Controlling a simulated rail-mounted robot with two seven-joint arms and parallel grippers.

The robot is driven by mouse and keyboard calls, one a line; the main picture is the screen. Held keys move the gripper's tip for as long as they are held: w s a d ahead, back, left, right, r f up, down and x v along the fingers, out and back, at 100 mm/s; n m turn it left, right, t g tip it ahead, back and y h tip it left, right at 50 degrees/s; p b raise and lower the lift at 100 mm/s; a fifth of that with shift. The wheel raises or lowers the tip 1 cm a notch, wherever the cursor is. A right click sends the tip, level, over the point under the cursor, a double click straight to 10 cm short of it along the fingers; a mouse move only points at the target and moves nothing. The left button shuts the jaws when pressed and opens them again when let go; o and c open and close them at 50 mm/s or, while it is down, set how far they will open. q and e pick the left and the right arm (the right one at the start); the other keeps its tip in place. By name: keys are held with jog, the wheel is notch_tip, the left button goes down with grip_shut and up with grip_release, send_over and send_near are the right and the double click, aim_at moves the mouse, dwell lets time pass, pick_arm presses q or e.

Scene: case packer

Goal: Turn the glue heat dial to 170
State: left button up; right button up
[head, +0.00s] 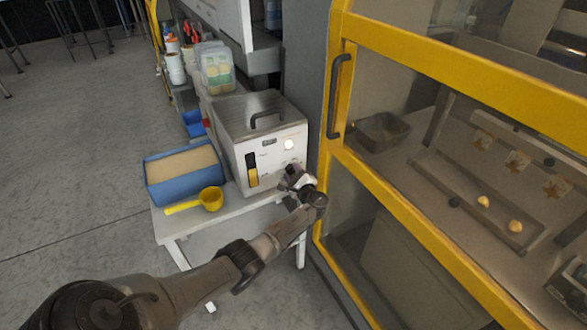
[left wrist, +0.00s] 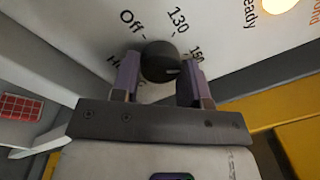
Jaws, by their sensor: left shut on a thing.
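The glue unit (head: 238,134) is a pale box with a handle on top, standing on a small white table. Its dial (left wrist: 160,62) is a round black knob with a light pointer line toward the right in the left wrist view. Printed marks Off, 130 and one that looks like 150 show around it; the rest of the scale is hidden behind my gripper. My left gripper (left wrist: 152,80) is shut on the dial, one finger on each side. In the head view my left gripper (head: 294,180) is at the front panel's lower right and hides the dial. My right gripper is not in view.
A blue bin (head: 160,192) and a yellow scoop (head: 208,199) sit left of the unit on the white table (head: 172,226). A yellow-framed machine door (head: 338,165) with a dark handle (head: 338,95) stands close on the right. Open floor lies at left.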

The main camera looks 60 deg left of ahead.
pick_arm(q)
jog(key=m+p, duration=0.4)
jog(key=m, duration=0.2)
jog(key=shift+s+r+m, duration=0.1)
jog(key=shift+r+m, duration=0.05)
jog(key=shift+m, duration=0.25)
jog(key=m+p, duration=0.1)
jog(key=m, duration=0.2)
jog(key=shift+m+p, duration=0.45)
jog(key=shift+m, duration=0.45)
jog(key=o, duration=0.9)
jog(key=shift+o, duration=0.2)
